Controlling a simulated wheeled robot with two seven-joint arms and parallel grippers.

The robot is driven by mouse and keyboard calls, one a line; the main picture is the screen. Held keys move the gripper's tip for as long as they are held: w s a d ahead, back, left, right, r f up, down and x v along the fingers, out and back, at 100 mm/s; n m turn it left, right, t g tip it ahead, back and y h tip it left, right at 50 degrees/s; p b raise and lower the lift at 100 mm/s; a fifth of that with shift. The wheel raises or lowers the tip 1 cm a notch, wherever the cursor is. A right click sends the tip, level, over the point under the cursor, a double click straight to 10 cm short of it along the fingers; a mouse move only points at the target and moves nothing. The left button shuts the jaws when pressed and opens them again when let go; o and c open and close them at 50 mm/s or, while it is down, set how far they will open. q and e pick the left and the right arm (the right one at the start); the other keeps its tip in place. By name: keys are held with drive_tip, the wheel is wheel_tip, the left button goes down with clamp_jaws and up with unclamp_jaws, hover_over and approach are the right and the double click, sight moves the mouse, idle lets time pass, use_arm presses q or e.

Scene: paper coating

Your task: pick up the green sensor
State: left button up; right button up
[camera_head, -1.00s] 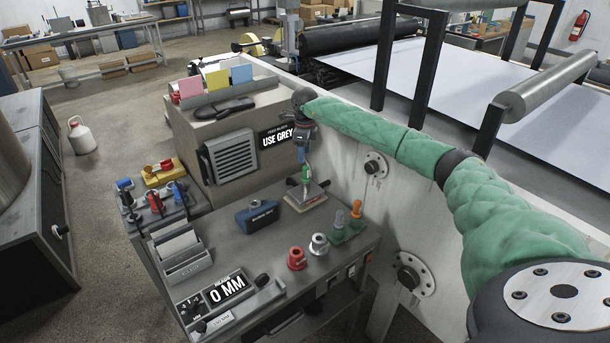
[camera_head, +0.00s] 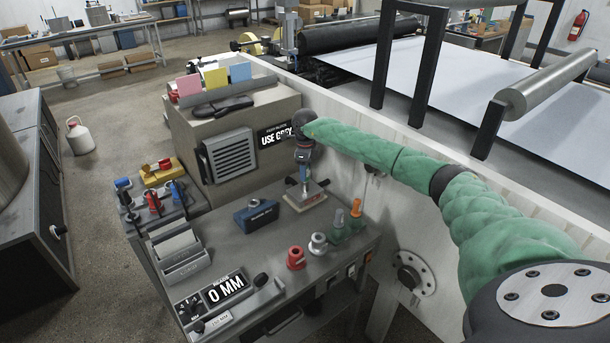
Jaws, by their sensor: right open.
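My right arm (camera_head: 400,163) comes in from the right in a green sleeve and bends down at the wrist. My right gripper (camera_head: 305,186) points down over a small beige pad (camera_head: 312,197) at the back of the grey bench top. The gripper is open, with its tips very close to the pad. The green sensor cannot be made out now; it seems to be hidden behind or between the fingers. I cannot tell whether the fingers touch it. My left gripper is not in view.
A beige box (camera_head: 235,125) stands behind; the white machine wall (camera_head: 400,215) is right.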

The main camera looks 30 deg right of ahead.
clamp_jaws()
drive_tip(key=shift+r, duration=0.15)
